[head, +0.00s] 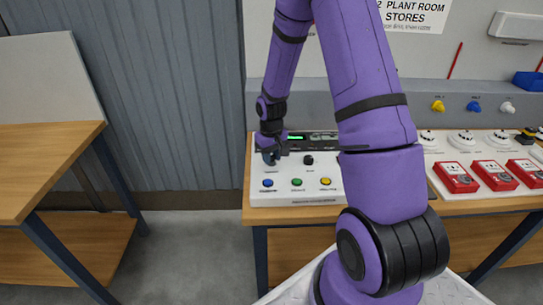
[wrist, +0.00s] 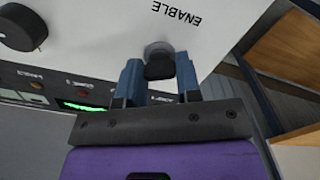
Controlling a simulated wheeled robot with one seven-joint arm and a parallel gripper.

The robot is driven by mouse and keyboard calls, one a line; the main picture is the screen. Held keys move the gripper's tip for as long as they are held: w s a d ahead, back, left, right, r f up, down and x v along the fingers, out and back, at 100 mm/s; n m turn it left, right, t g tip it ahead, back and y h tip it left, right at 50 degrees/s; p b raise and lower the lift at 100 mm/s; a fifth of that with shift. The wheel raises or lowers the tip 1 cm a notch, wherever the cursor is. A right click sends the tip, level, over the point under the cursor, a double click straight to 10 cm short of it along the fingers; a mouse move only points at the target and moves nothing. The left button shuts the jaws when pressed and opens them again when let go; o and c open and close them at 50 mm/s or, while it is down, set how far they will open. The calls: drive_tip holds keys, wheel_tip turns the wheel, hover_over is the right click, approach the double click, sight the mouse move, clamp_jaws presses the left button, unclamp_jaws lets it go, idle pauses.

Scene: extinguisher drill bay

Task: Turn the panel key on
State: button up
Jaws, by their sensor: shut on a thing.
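The panel key (wrist: 159,69) is a dark key bow in a round grey collar, beside the word ENABLE on the white control panel (head: 292,196). My gripper (head: 269,156) is at the left part of the panel's top. In the wrist view my gripper (wrist: 158,72) has its two blue-grey fingers on either side of the key, shut on it. In the head view my gripper hides the key. How far the key is turned I cannot tell.
A black knob (head: 308,160) sits right of my gripper. Blue (head: 268,183), green (head: 297,182) and yellow (head: 325,181) buttons line the panel's front. A green-lit display (wrist: 80,106) is behind. Red boxes (head: 455,178) stand at right; a wooden table (head: 45,160) is at left.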

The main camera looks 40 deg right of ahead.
drive_tip(key=o, duration=0.9)
wheel_tip(320, 180, up, 11)
drive_tip(key=shift+f, duration=0.1)
idle(0.3)
drive_tip(key=s+a+r+t, duration=0.1)
drive_tip(key=s+a+r, duration=0.35)
drive_tip(key=r, duration=0.45)
drive_tip(key=s+a+r+t, duration=0.2)
drive_tip(key=s+a+r, duration=0.3)
drive_tip(key=r, duration=0.4)
drive_tip(key=s+a+r, duration=0.1)
drive_tip(key=s+r, duration=0.1)
drive_tip(key=s, duration=0.3)
drive_tip(key=s+a+r+t, duration=0.1)
drive_tip(key=s+r, duration=0.1)
drive_tip(key=s, duration=0.4)
drive_tip(key=s+a+r+n+t, duration=0.1)
drive_tip(key=s+r, duration=0.1)
drive_tip(key=s, duration=0.4)
drive_tip(key=shift+a+r, duration=0.3)
drive_tip(key=shift+r, duration=0.1)
